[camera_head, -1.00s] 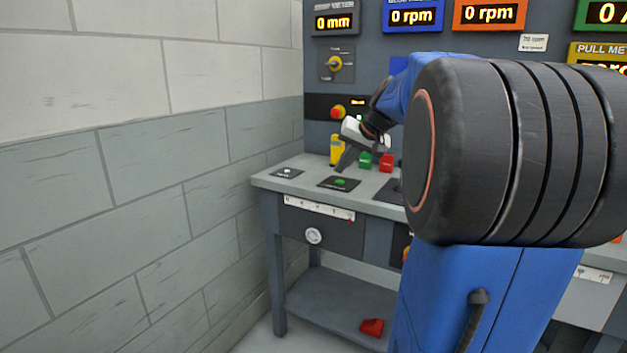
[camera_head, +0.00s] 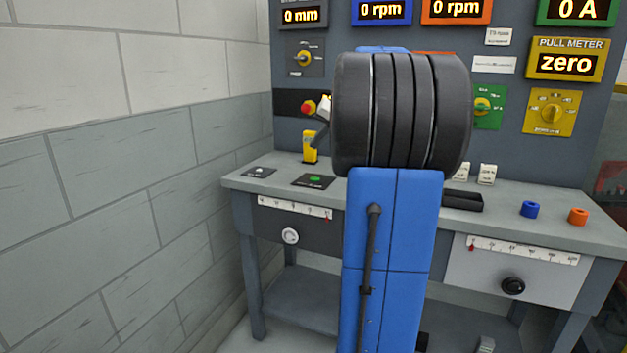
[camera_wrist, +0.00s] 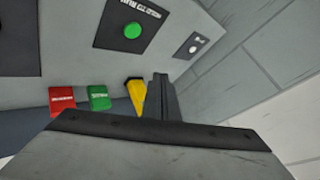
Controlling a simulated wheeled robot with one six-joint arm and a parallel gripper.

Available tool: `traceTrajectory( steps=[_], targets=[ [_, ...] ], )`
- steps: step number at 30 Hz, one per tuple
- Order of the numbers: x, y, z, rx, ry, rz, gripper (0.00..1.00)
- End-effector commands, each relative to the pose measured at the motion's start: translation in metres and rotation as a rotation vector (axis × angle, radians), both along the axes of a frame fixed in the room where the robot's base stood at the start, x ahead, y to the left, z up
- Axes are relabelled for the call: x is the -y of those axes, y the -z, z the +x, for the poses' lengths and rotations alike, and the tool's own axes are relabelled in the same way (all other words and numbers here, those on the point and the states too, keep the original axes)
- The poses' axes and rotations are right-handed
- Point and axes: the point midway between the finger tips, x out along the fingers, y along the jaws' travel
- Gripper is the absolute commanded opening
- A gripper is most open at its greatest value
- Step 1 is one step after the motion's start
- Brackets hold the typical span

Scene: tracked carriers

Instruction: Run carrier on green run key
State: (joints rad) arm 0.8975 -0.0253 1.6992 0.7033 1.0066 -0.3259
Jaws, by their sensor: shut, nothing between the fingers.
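The green run key (camera_head: 315,180) is a round green button on a dark plate on the bench top, near its left end. In the wrist view the green key (camera_wrist: 132,31) shows at the top, with upside-down lettering on its plate. My gripper (camera_head: 321,136) is partly hidden behind my arm in the head view, above the bench near a yellow block. In the wrist view my gripper (camera_wrist: 161,80) has its fingers together and empty, apart from the key. I cannot make out which thing is the carrier.
A white button (camera_head: 259,171) sits left of the key. The yellow block (camera_head: 309,147) stands behind it. Red (camera_wrist: 62,100) and green (camera_wrist: 98,97) blocks show in the wrist view. A display (camera_head: 300,15) reads 0 mm. A block wall (camera_head: 130,190) closes the left side.

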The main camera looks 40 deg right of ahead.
Motion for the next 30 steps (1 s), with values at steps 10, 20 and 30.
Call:
traceTrajectory(
  steps=[10,20,30],
  targets=[
    [0.000,0.036,0.000,-0.001,0.000,0.002,0.00],
    [0.000,0.072,0.000,-0.001,0.000,0.001,0.00],
    [0.000,0.085,0.000,-0.001,0.001,0.000,0.00]
  ],
)
